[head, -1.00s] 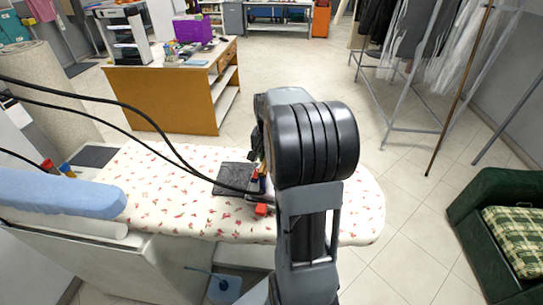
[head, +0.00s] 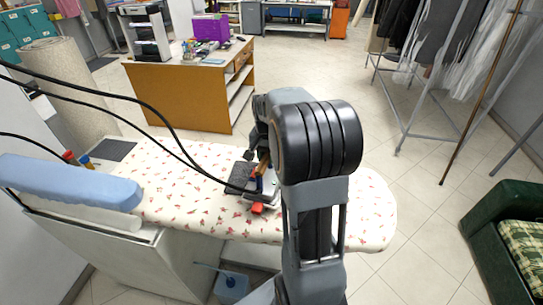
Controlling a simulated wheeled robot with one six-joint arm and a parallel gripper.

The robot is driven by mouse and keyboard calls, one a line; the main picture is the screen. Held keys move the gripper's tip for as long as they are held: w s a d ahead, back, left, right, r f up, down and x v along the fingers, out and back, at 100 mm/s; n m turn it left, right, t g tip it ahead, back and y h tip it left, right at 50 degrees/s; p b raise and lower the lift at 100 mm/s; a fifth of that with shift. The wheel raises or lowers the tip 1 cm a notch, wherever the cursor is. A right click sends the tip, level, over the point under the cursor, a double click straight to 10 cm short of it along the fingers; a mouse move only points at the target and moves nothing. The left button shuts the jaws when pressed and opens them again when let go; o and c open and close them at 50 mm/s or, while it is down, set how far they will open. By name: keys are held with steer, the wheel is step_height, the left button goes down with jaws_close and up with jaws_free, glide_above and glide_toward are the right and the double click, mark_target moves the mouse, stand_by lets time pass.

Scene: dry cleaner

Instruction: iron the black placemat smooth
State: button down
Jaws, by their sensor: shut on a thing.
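The black placemat (head: 239,174) lies on the floral ironing board, left of my arm. Its right part is hidden by the iron and the arm. The iron (head: 270,188) has a pale metal body with a red part (head: 257,208) at its near end and a brownish handle. It sits over the right part of the placemat; whether its sole touches the cloth cannot be told. My gripper (head: 262,158) is shut on the iron, with its fingers largely hidden behind my arm's big black joint.
The floral ironing board (head: 180,205) has bare cover on both sides. A blue padded sleeve board (head: 70,182) stands at left. Black cables (head: 150,105) cross above the board to the iron. A wooden counter (head: 180,95) and a clothes rack (head: 410,120) stand beyond.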

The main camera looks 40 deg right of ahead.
steer(key=shift+w+a+r, duration=0.3)
steer(key=shift+w+a, duration=0.35)
steer(key=shift+w, duration=0.05)
steer(key=shift+w+a, duration=0.1)
steer(key=shift+w+a+r+p, duration=0.1)
steer(key=shift+w+a+p, duration=0.55)
steer(key=shift+w+a, duration=0.55)
steer(key=shift+a, duration=0.1)
steer(key=shift+w+a+r+p, duration=0.1)
steer(key=shift+w+a+p, duration=0.35)
steer(key=shift+w+a, duration=0.7)
steer(key=shift+a, duration=0.1)
steer(key=shift+w+a+r+p, duration=0.1)
steer(key=shift+w+a+p, duration=0.45)
steer(key=shift+w+a, duration=0.6)
steer(key=shift+r, duration=0.1)
